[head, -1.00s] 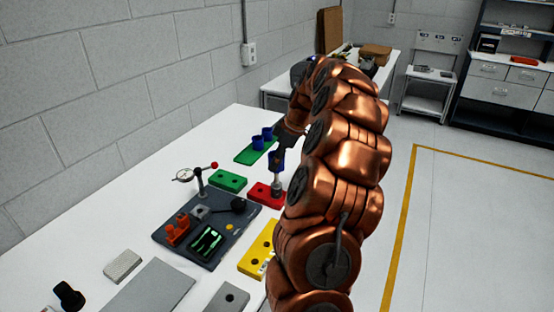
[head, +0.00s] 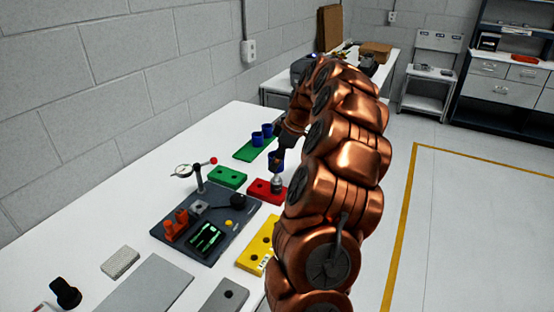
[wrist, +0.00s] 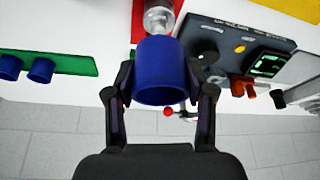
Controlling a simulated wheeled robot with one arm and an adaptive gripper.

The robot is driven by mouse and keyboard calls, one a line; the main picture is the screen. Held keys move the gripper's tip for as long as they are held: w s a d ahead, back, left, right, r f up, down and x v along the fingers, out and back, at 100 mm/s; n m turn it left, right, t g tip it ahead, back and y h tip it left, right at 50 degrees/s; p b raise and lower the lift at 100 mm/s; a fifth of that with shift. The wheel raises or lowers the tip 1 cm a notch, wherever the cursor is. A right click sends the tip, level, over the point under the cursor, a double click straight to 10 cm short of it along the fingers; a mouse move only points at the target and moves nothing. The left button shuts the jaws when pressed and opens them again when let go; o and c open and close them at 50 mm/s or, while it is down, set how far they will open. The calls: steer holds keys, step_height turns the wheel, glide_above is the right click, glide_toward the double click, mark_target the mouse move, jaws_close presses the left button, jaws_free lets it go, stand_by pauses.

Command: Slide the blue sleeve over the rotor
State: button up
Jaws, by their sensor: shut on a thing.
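The blue sleeve (wrist: 162,72) is a hollow cylinder held between the two fingers of my gripper (wrist: 160,82) in the wrist view. In the head view the sleeve (head: 276,160) is upright, directly above or at the top of the rotor. The rotor (head: 277,184) is a silvery metal cylinder standing on the red block (head: 260,189). It also shows in the wrist view (wrist: 163,17), partly hidden behind the sleeve. I cannot tell whether the sleeve's lower end surrounds the rotor's top. My arm hides part of the gripper in the head view.
A green block (head: 247,152) with more blue sleeves (head: 257,139) stands behind. A smaller green block (head: 228,177) and a yellow block (head: 256,250) are nearby.

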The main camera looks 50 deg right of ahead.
mark_target(277, 174)
steer(key=shift+f, duration=0.25)
steer(key=shift+f+b, duration=0.7)
steer(key=shift+b, duration=0.15)
steer(key=shift+f, duration=0.1)
steer(key=shift+f+b, duration=0.35)
steer(key=shift+b, duration=0.05)
steer(key=shift+f+b, duration=0.6)
steer(key=shift+f, duration=0.05)
stand_by(0.3)
steer(key=shift+f+b, duration=0.65)
steer(key=shift+f, duration=0.15)
steer(key=o, duration=1.3)
